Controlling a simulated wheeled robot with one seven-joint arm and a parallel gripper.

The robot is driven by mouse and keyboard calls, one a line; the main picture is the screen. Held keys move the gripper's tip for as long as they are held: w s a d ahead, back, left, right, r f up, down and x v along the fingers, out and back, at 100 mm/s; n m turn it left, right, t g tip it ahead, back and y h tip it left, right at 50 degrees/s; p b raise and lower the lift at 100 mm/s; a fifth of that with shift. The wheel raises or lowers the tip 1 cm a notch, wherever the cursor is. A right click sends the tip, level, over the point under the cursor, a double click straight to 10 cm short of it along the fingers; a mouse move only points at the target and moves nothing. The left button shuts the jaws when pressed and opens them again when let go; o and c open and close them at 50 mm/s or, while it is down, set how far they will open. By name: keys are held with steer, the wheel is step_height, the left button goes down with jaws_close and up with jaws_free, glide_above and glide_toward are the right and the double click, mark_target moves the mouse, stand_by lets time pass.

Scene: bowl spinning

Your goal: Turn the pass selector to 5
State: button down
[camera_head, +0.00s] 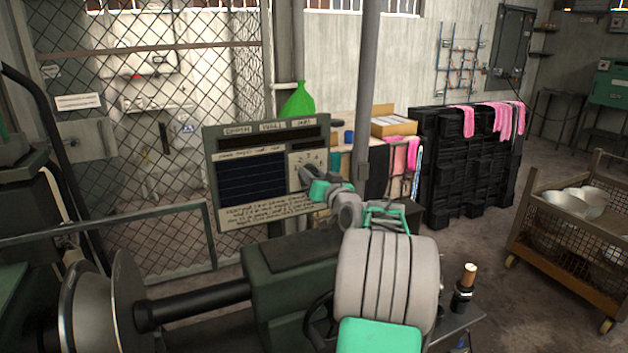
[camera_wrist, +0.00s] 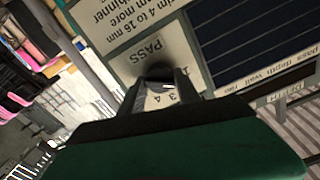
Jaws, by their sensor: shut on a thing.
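The pass selector is a small dark round knob (camera_wrist: 159,71) on a pale plate marked PASS (camera_wrist: 150,48), upside down in the wrist view. My gripper (camera_wrist: 158,84) has its two dark fingers shut on the knob from either side. Some numerals, including 3 and 4, show between the fingers; the others and the pointer are hidden or too small to read. In the head view, my gripper (camera_head: 305,174) reaches the right part of the green-framed board (camera_head: 211,170), at the pale selector plate (camera_head: 306,157). It hides the knob there.
A green lathe-like machine (camera_head: 285,285) with a metal disc (camera_head: 128,300) stands below the board. A pole (camera_head: 366,90) rises close behind my arm. Black crates (camera_head: 465,170) and a wire-sided cart (camera_head: 575,235) with metal bowls (camera_head: 575,202) stand to the right.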

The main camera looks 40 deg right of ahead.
steer(key=m, duration=1.2)
steer(key=shift+r+m, duration=0.1)
steer(key=shift+m, duration=0.3)
steer(key=m+p, duration=0.3)
steer(key=m, duration=0.3)
steer(key=shift+r, duration=0.1)
steer(key=m+p, duration=0.3)
steer(key=shift+m, duration=0.4)
steer(key=shift+m+p, duration=0.95)
steer(key=shift+m, duration=0.55)
steer(key=shift+f, duration=0.2)
steer(key=c, duration=0.9)
jaws_free()
